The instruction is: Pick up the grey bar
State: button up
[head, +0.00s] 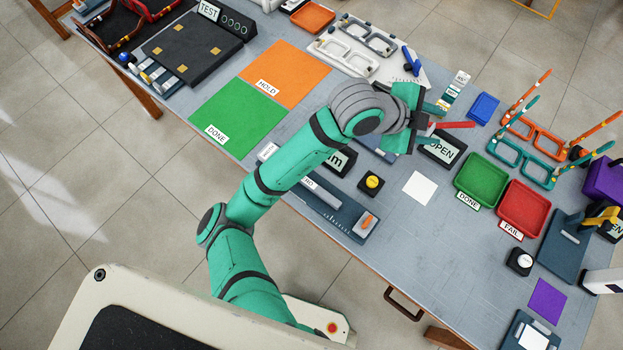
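A long pale grey bar (321,193) lies along a dark blue gauge base with scale marks and an orange knob (367,220), near the table's front edge. A shorter light grey bar (571,237) lies on a dark blue fixture at the right; I cannot tell which of the two the task means. My gripper (428,133) is over the middle of the table, to the upper right of the long bar and apart from both bars. A red strip (456,125) shows beside its tip. The arm hides the inner finger faces, so its opening is unclear.
A yellow button (372,182) and a white square (420,187) lie between the gauge and the green tray (480,180). A red tray (523,208) and upright-armed eyeglass frames (528,150) stand right. Green and orange mats (232,118) are at left.

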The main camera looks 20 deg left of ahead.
jog(key=s+a+f+m+g+y, duration=0.2)
jog(key=s+a+f+g+y, duration=0.25)
jog(key=a, duration=0.65)
jog(key=g+y, duration=0.2)
jog(key=y, duration=0.2)
send_over(306, 182)
jog(key=shift+m, duration=0.3)
jog(key=f, duration=1)
jog(key=shift+w+a, duration=0.15)
jog(key=shift+w, duration=0.15)
jog(key=shift+f, duration=2.9)
grip_shut()
